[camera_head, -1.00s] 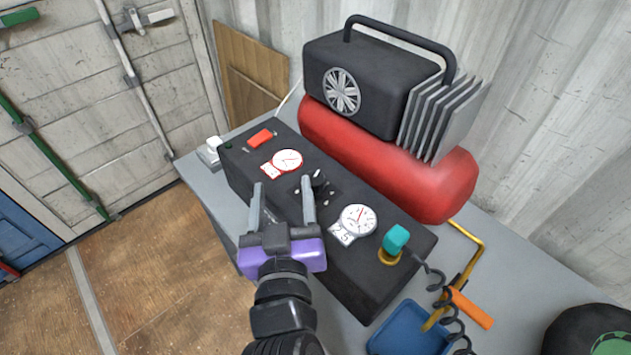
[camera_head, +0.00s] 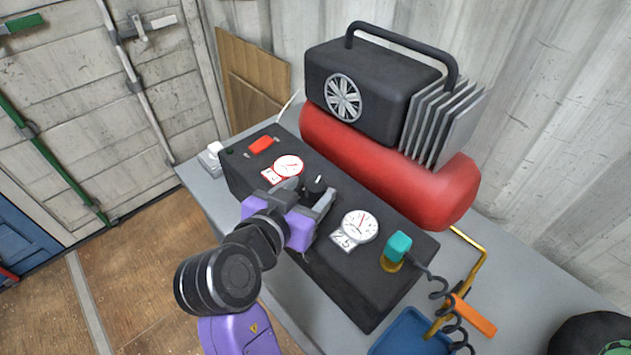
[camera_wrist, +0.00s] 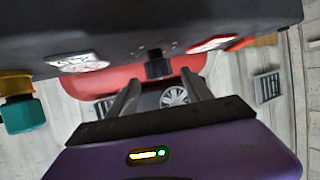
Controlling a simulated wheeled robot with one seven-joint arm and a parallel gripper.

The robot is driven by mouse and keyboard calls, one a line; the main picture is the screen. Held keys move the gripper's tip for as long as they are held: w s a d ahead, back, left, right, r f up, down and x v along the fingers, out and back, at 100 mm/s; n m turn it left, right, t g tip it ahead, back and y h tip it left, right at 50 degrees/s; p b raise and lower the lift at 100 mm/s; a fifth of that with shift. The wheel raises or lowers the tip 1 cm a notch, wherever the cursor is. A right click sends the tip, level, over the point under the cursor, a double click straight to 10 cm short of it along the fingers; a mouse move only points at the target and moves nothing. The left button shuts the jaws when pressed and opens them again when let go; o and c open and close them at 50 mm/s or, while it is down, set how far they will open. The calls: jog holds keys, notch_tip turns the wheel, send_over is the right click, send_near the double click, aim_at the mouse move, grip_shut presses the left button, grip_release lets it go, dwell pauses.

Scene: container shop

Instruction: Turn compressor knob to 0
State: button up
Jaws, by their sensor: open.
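The compressor's black control box (camera_head: 375,275) lies on the grey table, in front of the red tank (camera_head: 385,165). Its small black knob (camera_head: 316,184) sits on the top between two gauges. It also shows in the wrist view (camera_wrist: 157,66), ahead of my fingers and between them. My gripper (camera_head: 305,190) is open, with its fingers reaching to either side of the knob. Contact with the knob cannot be made out. The knob's pointer direction is unclear. In the wrist view my gripper (camera_wrist: 160,95) has nothing between its fingers near the camera.
A red-rimmed gauge (camera_head: 288,166) and red switch (camera_head: 262,145) are left of the knob. A white gauge (camera_head: 360,226) and teal connector (camera_head: 399,245) are right. A blue tray (camera_head: 410,335) and orange-handled tool (camera_head: 472,315) lie at the table's front right.

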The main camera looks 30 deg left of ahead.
aim_at(314, 187)
jog(key=shift+x, duration=1.9)
grip_shut()
